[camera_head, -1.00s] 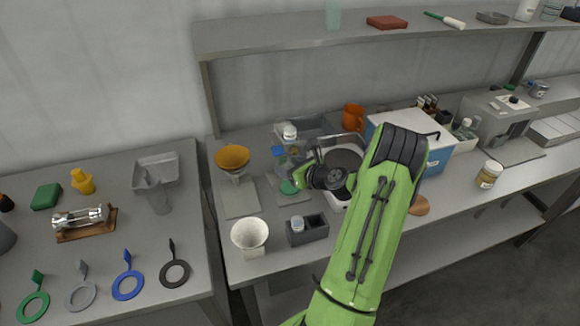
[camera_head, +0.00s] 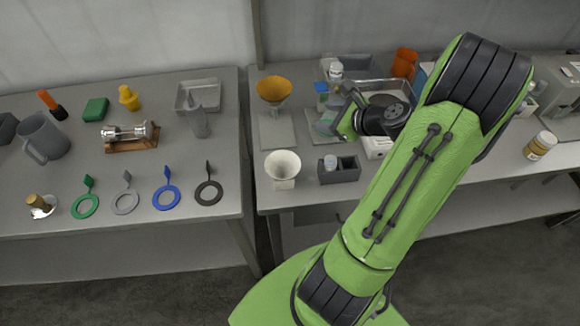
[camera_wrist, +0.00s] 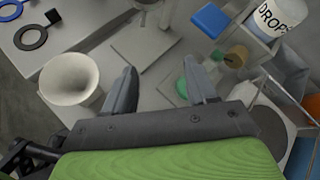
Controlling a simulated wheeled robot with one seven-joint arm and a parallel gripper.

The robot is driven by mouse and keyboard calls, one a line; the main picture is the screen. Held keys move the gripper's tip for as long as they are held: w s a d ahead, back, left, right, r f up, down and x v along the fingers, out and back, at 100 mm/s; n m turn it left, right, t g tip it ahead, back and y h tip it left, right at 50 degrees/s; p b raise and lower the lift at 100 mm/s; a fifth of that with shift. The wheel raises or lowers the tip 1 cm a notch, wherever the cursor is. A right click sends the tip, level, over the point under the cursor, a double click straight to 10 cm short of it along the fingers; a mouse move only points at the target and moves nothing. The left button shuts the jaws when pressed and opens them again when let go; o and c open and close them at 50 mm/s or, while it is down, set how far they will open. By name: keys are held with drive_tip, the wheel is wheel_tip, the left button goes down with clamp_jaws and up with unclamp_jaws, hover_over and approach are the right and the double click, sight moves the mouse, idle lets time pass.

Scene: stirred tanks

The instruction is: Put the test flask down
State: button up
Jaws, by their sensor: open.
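My gripper (camera_wrist: 158,66) is open, its two grey fingers apart with nothing clamped between them. A small green item (camera_wrist: 182,88), which looks like the green contents of a clear flask, stands on a flat grey plate (camera_wrist: 150,97) beside the right finger, which partly covers it. I cannot tell for sure that it is the test flask.
A white funnel (camera_head: 283,168) stands left of the gripper, and a grey holder (camera_head: 340,170) with a white-capped vial is in front. An orange funnel (camera_head: 273,88) on a stand is behind left. A DROPS bottle (camera_wrist: 281,18) and a corked bottle (camera_wrist: 237,57) are close right.

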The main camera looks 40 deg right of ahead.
drive_tip(key=a+r+n+g, duration=0.3)
drive_tip(key=a+n, duration=0.5)
drive_tip(key=a, duration=0.1)
drive_tip(key=a+r+n+g, duration=0.2)
drive_tip(key=a+r+n, duration=0.1)
drive_tip(key=a+n, duration=0.55)
drive_tip(key=s+a+r+n, duration=0.2)
drive_tip(key=s+a+n, duration=0.2)
drive_tip(key=s+n, duration=0.2)
drive_tip(key=s+a+r+n+h, duration=0.1)
drive_tip(key=s+a+r+n, duration=0.2)
drive_tip(key=s+n, duration=0.4)
drive_tip(key=shift+s+a+g, duration=0.4)
drive_tip(key=shift+s+a, duration=0.2)
drive_tip(key=shift+s, duration=0.35)
drive_tip(key=shift+r+n, duration=0.1)
drive_tip(key=shift+n, duration=0.15)
drive_tip(key=shift+d, duration=0.1)
